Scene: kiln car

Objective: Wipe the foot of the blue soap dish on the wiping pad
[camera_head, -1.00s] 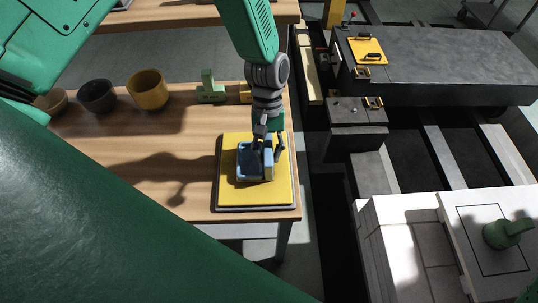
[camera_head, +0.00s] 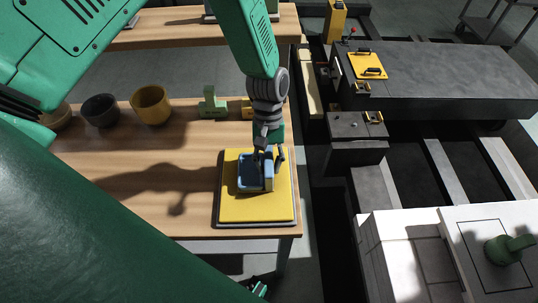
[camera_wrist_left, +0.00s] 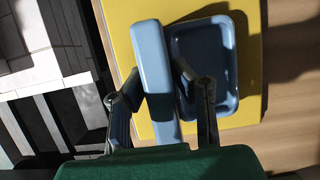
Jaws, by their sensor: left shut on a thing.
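The blue soap dish (camera_head: 249,174) is over the far half of the yellow wiping pad (camera_head: 255,208), near the right end of the wooden table. My left gripper (camera_head: 269,158) comes down from above and is shut on the dish. In the left wrist view its two fingers (camera_wrist_left: 160,100) hold the dish's long pale blue bar (camera_wrist_left: 153,58), and the shallow tray (camera_wrist_left: 207,65) lies to the right. The pad (camera_wrist_left: 120,25) shows beneath. The dish's underside is hidden, and I cannot tell whether it touches the pad. My right gripper is not in view.
Several bowls, one of them yellow (camera_head: 151,104), stand at the table's back left. A green block-like piece (camera_head: 212,103) stands behind the pad. The wooden table (camera_head: 140,185) is clear left of the pad. Dark rails and white blocks (camera_head: 395,250) lie to the right.

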